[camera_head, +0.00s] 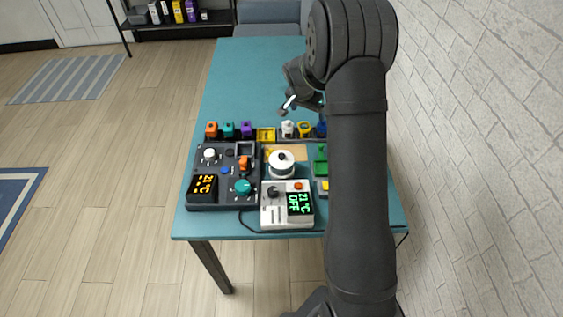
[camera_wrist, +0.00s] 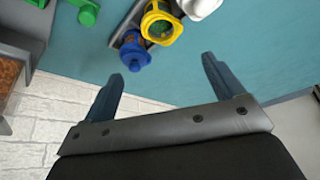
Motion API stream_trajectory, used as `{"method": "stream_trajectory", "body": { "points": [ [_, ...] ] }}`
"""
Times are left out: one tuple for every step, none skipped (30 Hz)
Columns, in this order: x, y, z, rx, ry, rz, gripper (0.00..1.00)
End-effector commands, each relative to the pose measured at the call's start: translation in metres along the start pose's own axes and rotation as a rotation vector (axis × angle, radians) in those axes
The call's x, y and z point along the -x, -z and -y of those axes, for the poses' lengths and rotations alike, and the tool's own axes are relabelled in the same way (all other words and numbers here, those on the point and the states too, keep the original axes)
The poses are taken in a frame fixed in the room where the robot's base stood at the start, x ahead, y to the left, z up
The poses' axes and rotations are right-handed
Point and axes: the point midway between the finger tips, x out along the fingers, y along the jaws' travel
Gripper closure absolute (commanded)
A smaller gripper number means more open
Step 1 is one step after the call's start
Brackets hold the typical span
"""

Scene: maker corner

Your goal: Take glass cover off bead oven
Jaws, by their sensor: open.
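A white unit (camera_head: 287,217) with a green display reading 21 °C OFF stands near the front edge of the table. Behind its panel is a round white pot with a lid and dark knob (camera_head: 281,157), which looks like the bead oven and its cover. The cover appears seated on top; I cannot make out glass. My gripper (camera_head: 288,103) is above the table, behind and apart from the oven, partly hidden by my arm. In the wrist view my gripper (camera_wrist: 161,68) is open, with nothing between its fingers. The oven is not in the wrist view.
A dark control panel (camera_head: 196,176) with an orange display stands left of the oven. Behind are several small coloured containers, including a yellow one (camera_wrist: 158,24) and a blue one (camera_wrist: 133,52). The brick wall (camera_head: 470,120) is close on the right. The far table (camera_head: 250,75) is clear.

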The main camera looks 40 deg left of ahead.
Motion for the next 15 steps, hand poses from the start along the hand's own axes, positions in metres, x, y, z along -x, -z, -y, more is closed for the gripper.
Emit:
{"method": "stream_trajectory", "body": {
  "points": [
    [0.000,0.000,0.000,0.000,0.000,0.000,0.04],
    [0.000,0.000,0.000,0.000,0.000,0.000,0.04],
    [0.000,0.000,0.000,0.000,0.000,0.000,0.04],
    [0.000,0.000,0.000,0.000,0.000,0.000,0.04],
    [0.000,0.000,0.000,0.000,0.000,0.000,0.04],
    [0.000,0.000,0.000,0.000,0.000,0.000,0.04],
    [0.000,0.000,0.000,0.000,0.000,0.000,0.04],
    [0.000,0.000,0.000,0.000,0.000,0.000,0.04],
    [0.001,0.000,0.000,0.004,0.000,0.001,0.04],
    [0.002,-0.001,0.000,0.010,0.000,0.002,0.04],
    [0.003,-0.001,0.000,0.020,0.000,0.004,0.04],
    [0.007,-0.003,0.001,0.044,0.000,0.010,0.04],
    [0.010,-0.005,0.001,0.070,-0.001,0.016,0.04],
    [0.014,-0.007,0.001,0.102,-0.002,0.024,0.04],
    [0.021,-0.011,0.001,0.154,-0.001,0.036,0.04]
  ]
}}
